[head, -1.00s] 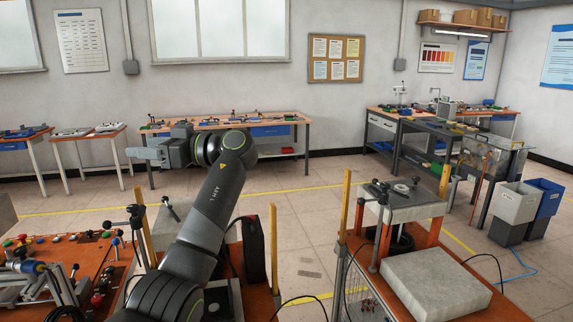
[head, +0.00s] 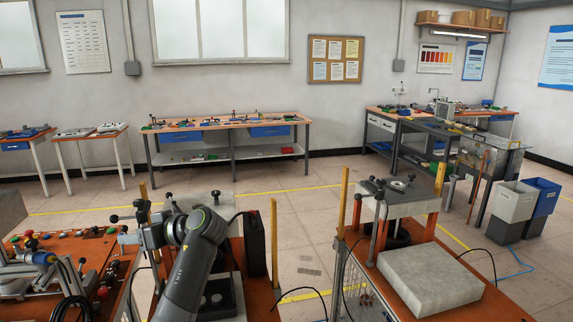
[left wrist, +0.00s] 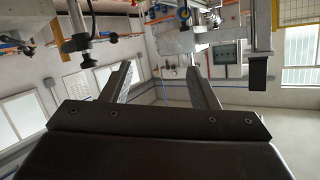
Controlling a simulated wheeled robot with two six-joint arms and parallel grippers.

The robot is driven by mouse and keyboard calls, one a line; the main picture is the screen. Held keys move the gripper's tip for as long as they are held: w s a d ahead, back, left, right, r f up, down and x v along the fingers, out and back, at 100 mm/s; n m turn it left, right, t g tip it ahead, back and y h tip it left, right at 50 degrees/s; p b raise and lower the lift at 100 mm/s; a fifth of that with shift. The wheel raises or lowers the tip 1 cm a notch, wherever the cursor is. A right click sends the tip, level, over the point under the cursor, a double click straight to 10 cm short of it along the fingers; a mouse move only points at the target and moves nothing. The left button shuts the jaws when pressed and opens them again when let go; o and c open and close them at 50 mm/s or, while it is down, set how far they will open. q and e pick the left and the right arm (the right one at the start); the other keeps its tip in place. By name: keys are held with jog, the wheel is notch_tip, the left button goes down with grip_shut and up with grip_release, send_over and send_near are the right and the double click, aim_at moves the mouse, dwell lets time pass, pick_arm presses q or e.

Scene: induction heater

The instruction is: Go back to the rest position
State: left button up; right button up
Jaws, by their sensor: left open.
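My left gripper (head: 130,238) is low at the left in the head view, its wrist beside the upright posts of the middle orange station. It points left, toward the left control bench. In the left wrist view its two fingers (left wrist: 160,85) stand well apart with nothing between them. The lower part of my left arm covers some of the middle station. My right gripper does not show in either view.
The left control bench (head: 70,250) has many knobs and levers. The middle orange station (head: 262,292) has yellow posts and a dark box (head: 254,240). A right station carries a grey block (head: 432,277). Open floor (head: 300,215) lies beyond, before the back workbench (head: 225,121).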

pick_arm(q)
jog(key=s+a+f+m+h, duration=0.2)
jog(key=s+f+m+h, duration=0.1)
jog(key=s+f, duration=0.8)
jog(key=s+a+f+m+h, duration=0.1)
jog(key=s+f+m+h, duration=0.2)
jog(key=s+f, duration=0.85)
jog(key=s+d+f+m+h, duration=0.3)
jog(key=s, duration=0.7)
jog(key=s+d+f+m+h, duration=0.2)
jog(key=s+d+f+h, duration=0.15)
jog(key=s, duration=0.65)
notch_tip(320, 180, down, 34)
jog(key=a+g+b, duration=0.2)
jog(key=a+b, duration=0.1)
jog(key=b, duration=0.6)
jog(key=s+d+f+b, duration=0.1)
jog(key=s+f+b, duration=0.2)
jog(key=s+f, duration=0.4)
jog(key=s+d+f+b, duration=0.1)
jog(key=s+f+b, duration=0.2)
jog(key=s+f, duration=0.5)
notch_tip(320, 180, down, 7)
jog(key=shift+f+g+b, duration=0.1)
jog(key=shift+g+b, duration=0.3)
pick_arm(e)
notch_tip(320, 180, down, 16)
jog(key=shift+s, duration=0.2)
